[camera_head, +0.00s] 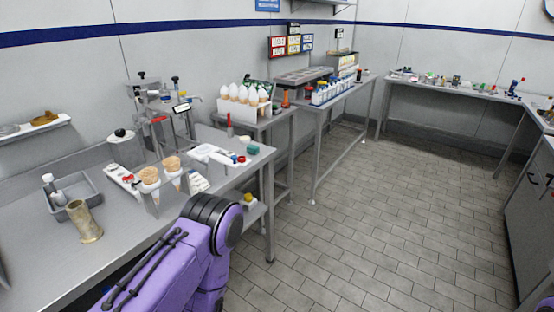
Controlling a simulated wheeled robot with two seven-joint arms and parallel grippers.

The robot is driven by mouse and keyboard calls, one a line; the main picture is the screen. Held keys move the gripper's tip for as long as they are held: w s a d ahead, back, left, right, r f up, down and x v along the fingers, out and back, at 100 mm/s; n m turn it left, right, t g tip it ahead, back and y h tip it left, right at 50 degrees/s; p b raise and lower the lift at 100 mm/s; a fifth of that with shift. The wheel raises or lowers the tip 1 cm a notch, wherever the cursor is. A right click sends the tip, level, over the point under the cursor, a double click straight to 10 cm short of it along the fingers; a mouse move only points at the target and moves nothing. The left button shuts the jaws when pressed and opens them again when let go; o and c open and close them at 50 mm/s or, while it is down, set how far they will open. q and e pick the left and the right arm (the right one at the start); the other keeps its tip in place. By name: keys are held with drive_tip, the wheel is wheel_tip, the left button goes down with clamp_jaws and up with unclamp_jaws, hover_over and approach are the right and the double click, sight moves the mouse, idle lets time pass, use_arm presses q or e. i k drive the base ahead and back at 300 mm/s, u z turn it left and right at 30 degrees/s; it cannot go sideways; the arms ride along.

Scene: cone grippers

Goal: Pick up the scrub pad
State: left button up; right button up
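I cannot pick out the scrub pad for certain. A small green item (252,150) lies near the right end of the left steel table (45,250); it is too small to tell what it is. A small yellow item (247,197) sits lower down, below that table's right end, and is also too small to name. A purple arm link of mine with a black joint fills the bottom left and hides part of the table's front edge. Neither gripper shows in the head view.
The left table holds a grey tray (88,187), a brass-coloured cup (84,222), and cones (172,165) in a stand. More steel tables (352,98) with bottles and small items run along the walls. The tiled floor (400,200) in the middle is clear.

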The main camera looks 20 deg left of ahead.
sight(254, 149)
drive_tip(key=z, duration=0.35)
drive_tip(key=i, duration=1.6)
drive_tip(key=u, duration=0.55)
